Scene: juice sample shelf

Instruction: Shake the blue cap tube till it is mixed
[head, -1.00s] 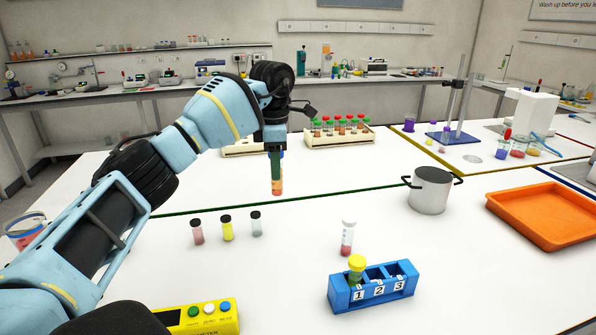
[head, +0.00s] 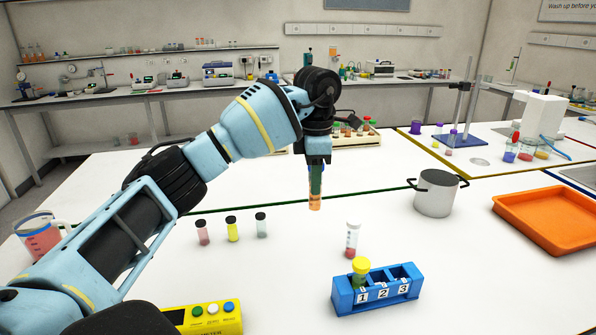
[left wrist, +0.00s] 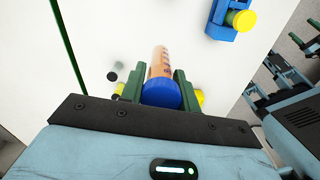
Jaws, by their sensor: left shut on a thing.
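My left gripper (head: 315,180) is shut on the blue cap tube (head: 315,203) and holds it above the table near the green line. In the head view the gripper hides the cap, and the lower part shows orange. In the left wrist view the blue cap (left wrist: 160,94) sits between the green fingers (left wrist: 156,88), with the orange-filled body beyond it. I see no separate layers in the tube. My right gripper is not in view.
A blue numbered rack (head: 376,290) holds a yellow-capped tube (head: 361,270). A white-capped tube (head: 352,240) stands behind it. Several small vials (head: 232,229) stand left. A steel pot (head: 436,195) and an orange tray (head: 552,218) are right. The table between is clear.

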